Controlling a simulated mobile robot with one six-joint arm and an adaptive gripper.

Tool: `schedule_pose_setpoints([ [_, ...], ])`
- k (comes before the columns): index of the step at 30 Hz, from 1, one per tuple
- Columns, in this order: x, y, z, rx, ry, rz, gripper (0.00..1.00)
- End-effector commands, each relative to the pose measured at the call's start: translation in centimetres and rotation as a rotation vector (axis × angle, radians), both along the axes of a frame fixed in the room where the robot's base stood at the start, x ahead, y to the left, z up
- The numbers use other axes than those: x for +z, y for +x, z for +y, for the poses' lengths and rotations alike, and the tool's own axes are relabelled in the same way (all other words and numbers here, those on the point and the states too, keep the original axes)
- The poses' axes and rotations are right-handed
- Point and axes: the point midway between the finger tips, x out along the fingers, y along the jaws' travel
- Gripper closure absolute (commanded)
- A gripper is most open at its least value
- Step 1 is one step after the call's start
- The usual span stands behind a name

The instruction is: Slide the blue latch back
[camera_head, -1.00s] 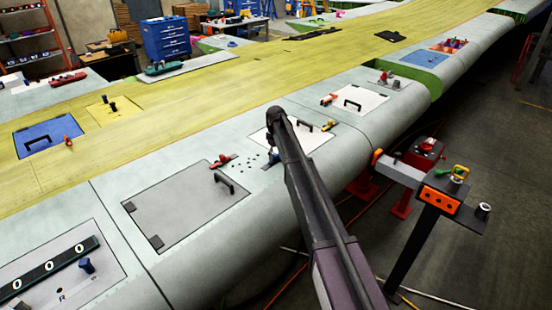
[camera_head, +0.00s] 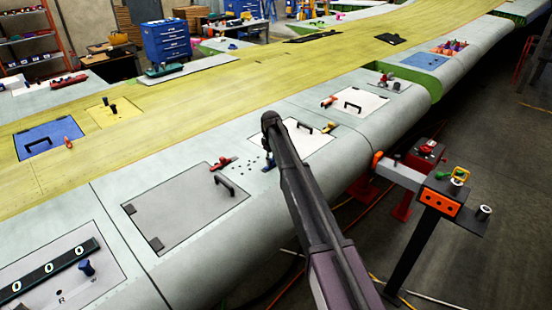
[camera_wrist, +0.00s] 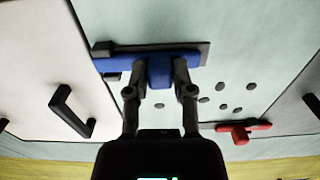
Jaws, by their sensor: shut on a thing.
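The blue latch (camera_wrist: 145,64) has a bar with a raised knob, on a dark plate (camera_wrist: 205,50) beside the white panel. My gripper (camera_wrist: 161,72) is shut on the knob, one finger on each side of it. The bar reaches left toward the white panel (camera_wrist: 45,70), with its end by a small dark block (camera_wrist: 103,48).
A red latch (camera_wrist: 236,130) sits beside the grey panel (camera_head: 185,207), and several dark holes (camera_wrist: 222,97) lie between it and the blue latch. The white panel has a black handle (camera_wrist: 72,112). A yellow latch (camera_head: 328,127) is at its far side.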

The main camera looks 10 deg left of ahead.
Motion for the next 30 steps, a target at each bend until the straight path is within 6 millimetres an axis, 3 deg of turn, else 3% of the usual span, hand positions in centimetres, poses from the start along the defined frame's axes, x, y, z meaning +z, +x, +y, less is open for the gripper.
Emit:
schedule_pose_setpoints([
  [2, 0.0, -0.9, 0.6, 0.002, 0.001, 0.001, 1.0],
  [10, 0.0, -1.2, 0.9, 0.002, 0.003, 0.005, 1.0],
  [11, 0.0, -1.2, 0.9, 0.002, 0.003, 0.005, 0.66],
  [14, 0.0, -1.2, 0.9, 0.003, 0.002, 0.006, 0.36],
  [26, 0.0, -1.0, 0.8, 0.002, 0.001, 0.001, 0.34],
  [30, -0.2, -1.8, -0.2, -0.016, 0.001, 0.001, 0.34],
])
